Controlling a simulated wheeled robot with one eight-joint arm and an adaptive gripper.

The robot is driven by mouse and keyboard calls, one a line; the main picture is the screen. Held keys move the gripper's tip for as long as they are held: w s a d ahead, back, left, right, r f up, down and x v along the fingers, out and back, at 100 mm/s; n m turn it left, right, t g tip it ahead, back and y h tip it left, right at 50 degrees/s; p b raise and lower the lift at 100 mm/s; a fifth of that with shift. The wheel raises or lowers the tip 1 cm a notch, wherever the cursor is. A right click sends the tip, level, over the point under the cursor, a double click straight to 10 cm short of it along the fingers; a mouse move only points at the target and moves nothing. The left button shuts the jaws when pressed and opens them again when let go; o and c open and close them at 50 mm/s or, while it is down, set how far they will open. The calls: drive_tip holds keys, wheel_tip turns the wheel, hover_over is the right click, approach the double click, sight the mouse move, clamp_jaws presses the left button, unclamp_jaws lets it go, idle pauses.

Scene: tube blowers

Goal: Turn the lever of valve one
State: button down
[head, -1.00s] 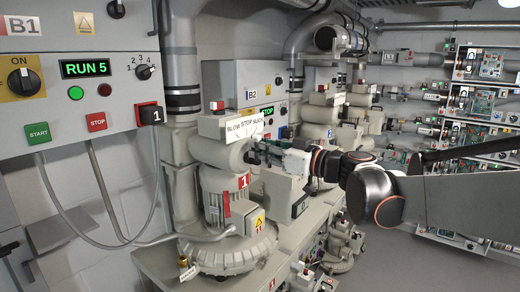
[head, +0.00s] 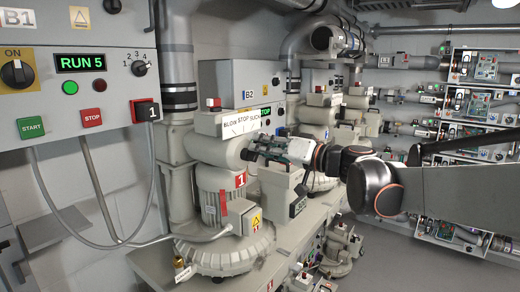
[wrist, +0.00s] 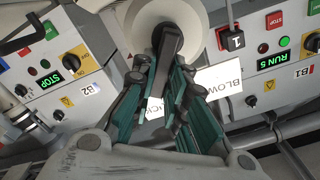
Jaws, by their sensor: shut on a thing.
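Valve one (head: 212,148) is a pale body on top of the blower marked with a red 1 (head: 240,180). A white sign (head: 240,123) reading BLOW, STOP, SUCK stands above it; in the wrist view the sign (wrist: 220,78) is upside down and partly hidden by my fingers. The dark lever (wrist: 168,42) sticks out from the round pale valve hub (wrist: 195,15). My gripper (wrist: 163,66) is shut on the lever's end, and in the head view my gripper (head: 252,150) is at the valve's right side. There the fingers mostly hide the lever.
Control panel B1 (head: 40,105) at the left shows RUN 5, with a green light lit. Panel B2 (head: 235,75) behind the valve shows STOP. A grey box (head: 283,188) sits just below my gripper. Shelves of parts (head: 480,100) stand at the right; open floor lies before them.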

drive_tip(key=shift+w+d+f+m, duration=0.1)
drive_tip(key=shift+w+m, duration=0.05)
drive_tip(key=shift+m, duration=0.65)
drive_tip(key=c, duration=1.6)
unclamp_jaws()
drive_tip(key=shift+w+f, duration=0.1)
drive_tip(key=v, duration=1.1)
drive_tip(key=shift+s+d, duration=0.3)
drive_tip(key=shift+b, duration=0.3)
